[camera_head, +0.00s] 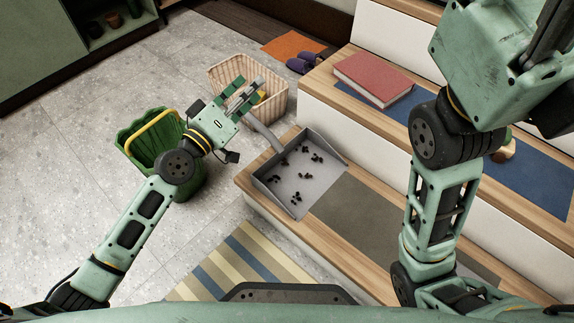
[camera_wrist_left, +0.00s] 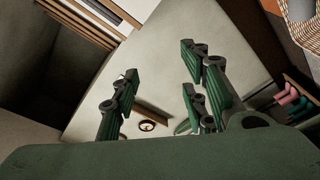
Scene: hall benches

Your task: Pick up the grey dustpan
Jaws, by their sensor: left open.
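The grey dustpan (camera_head: 283,182) lies on the lower wooden bench step in the head view, with several small dark bits in its pan. Its handle (camera_head: 264,133) points up and left, over the step's edge. My left gripper (camera_head: 245,92) is open just beyond the handle's end, in front of the wicker basket. I cannot tell whether it touches the handle. The left wrist view shows its fingers (camera_wrist_left: 160,100) spread apart with nothing between them; I cannot make out the dustpan there. My right gripper (camera_head: 545,40) is partly cut off at the upper right; its jaws are unclear.
The wicker basket (camera_head: 281,85) and a green bin (camera_head: 133,141) with a yellow handle stand left of the bench. A red book (camera_head: 374,78) lies on the upper step. Purple slippers (camera_head: 305,62) and a striped rug (camera_head: 240,266) lie on the floor. Floor at left is clear.

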